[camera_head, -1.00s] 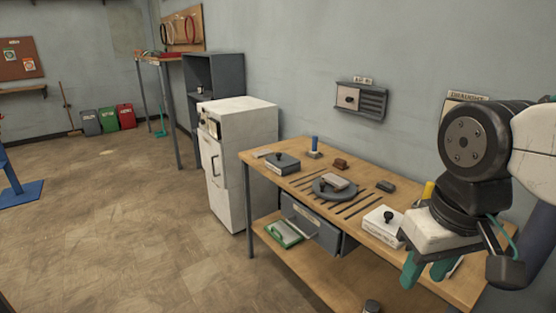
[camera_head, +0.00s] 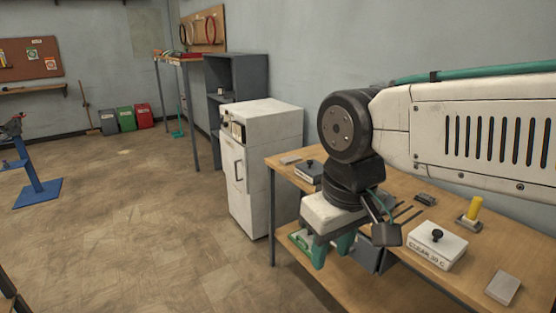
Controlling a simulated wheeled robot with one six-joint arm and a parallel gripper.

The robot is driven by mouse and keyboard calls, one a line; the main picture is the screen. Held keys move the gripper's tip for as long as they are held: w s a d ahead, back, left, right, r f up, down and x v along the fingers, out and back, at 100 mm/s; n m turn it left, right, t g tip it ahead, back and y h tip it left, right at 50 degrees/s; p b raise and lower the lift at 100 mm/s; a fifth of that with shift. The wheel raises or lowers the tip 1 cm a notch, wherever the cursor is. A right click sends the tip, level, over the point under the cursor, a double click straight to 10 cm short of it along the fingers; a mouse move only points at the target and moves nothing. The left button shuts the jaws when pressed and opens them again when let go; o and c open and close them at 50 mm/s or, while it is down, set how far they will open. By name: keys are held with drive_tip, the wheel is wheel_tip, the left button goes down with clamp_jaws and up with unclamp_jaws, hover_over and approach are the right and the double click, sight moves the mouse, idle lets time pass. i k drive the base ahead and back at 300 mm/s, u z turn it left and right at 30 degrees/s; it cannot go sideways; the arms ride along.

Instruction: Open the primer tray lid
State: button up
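A dark grey lidded tray with a black knob (camera_head: 309,171) sits shut at the far left end of the workbench. A white lidded tray with a black knob (camera_head: 437,245), its front label reading something like "CLEAR 30 C", sits shut on the right part of the bench. I cannot read the grey tray's label, so I cannot tell for sure which is the primer tray. My gripper (camera_head: 332,253) points down at the bench's front edge, between the two trays in the picture. My arm hides the middle of the bench.
The wooden workbench (camera_head: 400,268) runs along the wall. A yellow cylinder on a small base (camera_head: 471,211) and a grey block (camera_head: 503,288) lie right of the white tray. A white cabinet (camera_head: 262,165) stands left of the bench. The floor (camera_head: 150,220) in front is clear.

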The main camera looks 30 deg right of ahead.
sight(314, 168)
drive_tip(key=z, duration=0.15)
drive_tip(key=i, duration=0.95)
drive_tip(key=z, duration=0.45)
